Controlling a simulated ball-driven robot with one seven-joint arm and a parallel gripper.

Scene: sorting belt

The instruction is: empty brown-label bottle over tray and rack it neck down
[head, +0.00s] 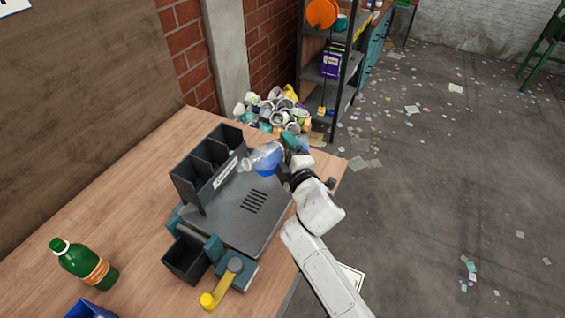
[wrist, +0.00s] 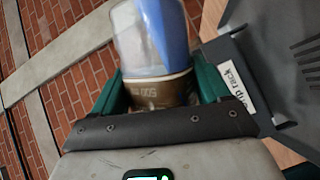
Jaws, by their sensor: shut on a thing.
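A clear bottle (head: 266,158) with blue liquid in it is in my gripper (head: 287,158), over the back right of the dark grey slotted tray (head: 232,236). In the head view it lies nearly on its side, neck to the left, towards the rack. In the wrist view the bottle (wrist: 152,38) has a brown label (wrist: 158,92) between the two green fingers of my gripper (wrist: 160,92); the blue lies along its right side. The neck is out of that view. The dark rack (head: 205,168) with open compartments and a white label stands at the tray's left.
A green bottle (head: 86,265) with an orange label lies tilted on the wooden table (head: 135,200). A small black bin (head: 186,260) and a yellow-handled crank (head: 222,283) are at the tray's front. A pile of cans (head: 276,110) and a shelf (head: 330,70) are beyond the table.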

